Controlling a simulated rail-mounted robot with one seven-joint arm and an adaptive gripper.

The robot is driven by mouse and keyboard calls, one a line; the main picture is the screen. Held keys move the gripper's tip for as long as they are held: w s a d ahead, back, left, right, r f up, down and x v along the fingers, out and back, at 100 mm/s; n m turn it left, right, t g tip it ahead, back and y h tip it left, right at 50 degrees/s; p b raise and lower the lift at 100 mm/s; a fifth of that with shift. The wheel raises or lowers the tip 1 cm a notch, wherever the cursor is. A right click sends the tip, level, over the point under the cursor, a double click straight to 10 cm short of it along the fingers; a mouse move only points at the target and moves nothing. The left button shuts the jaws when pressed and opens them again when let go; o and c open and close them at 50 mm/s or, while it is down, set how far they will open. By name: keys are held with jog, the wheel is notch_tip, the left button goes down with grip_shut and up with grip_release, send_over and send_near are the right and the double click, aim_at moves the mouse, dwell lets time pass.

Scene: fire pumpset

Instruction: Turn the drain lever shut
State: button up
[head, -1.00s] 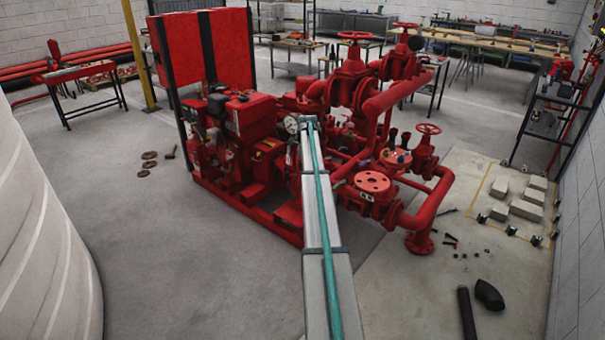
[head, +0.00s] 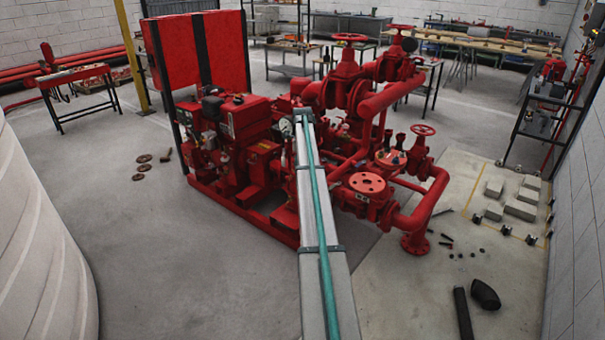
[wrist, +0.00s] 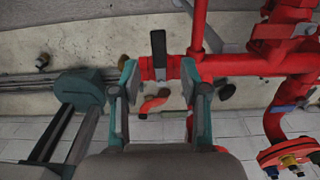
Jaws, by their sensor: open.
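In the wrist view, a black lever (wrist: 158,43) stands upright in the picture on a horizontal red pipe (wrist: 240,66). I take it to be the drain lever. A curved red spout (wrist: 154,104) shows below the pipe. My gripper (wrist: 159,70) is open, with one teal finger on each side of the lever's lower end and the pipe section beneath it. The fingers and lever look apart, with a gap on both sides; I cannot judge the depth between them. In the head view, my gripper and the lever are hidden behind my arm and the red pumpset (head: 235,130).
In the wrist view, a vertical red pipe (wrist: 199,25) rises right of the lever, and a flange with bolts (wrist: 290,157) sits lower right. In the head view, a black shelf (head: 545,115) and grey blocks (head: 521,210) stand at right. The floor at left is mostly clear.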

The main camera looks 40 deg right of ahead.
notch_tip(320, 180, up, 8)
dwell(0.7)
jog(key=s+a+f+n, duration=0.4)
jog(key=a+f+n, duration=0.3)
jog(key=a+f, duration=0.25)
jog(key=s+a+f+n, duration=0.3)
jog(key=a+f+n, duration=0.5)
jog(key=f, duration=0.3)
jog(key=s+a+f+n, duration=0.4)
jog(key=a+f+n, duration=0.3)
jog(key=a+f, duration=0.25)
jog(key=s+a+f+n+g, duration=0.2)
jog(key=s+a+f+n, duration=0.4)
jog(key=s+a+f, duration=0.75)
jog(key=s+a+f+n+g, duration=0.2)
jog(key=s+a, duration=0.8)
jog(key=s, duration=0.5)
jog(key=s+a+f+n+g, duration=0.2)
jog(key=s+a+f+n, duration=0.2)
jog(key=s+a, duration=0.7)
jog(key=s, duration=0.4)
jog(key=shift+s+n+g, duration=0.3)
jog(key=shift+s+g, duration=0.05)
jog(key=shift+g, duration=0.05)
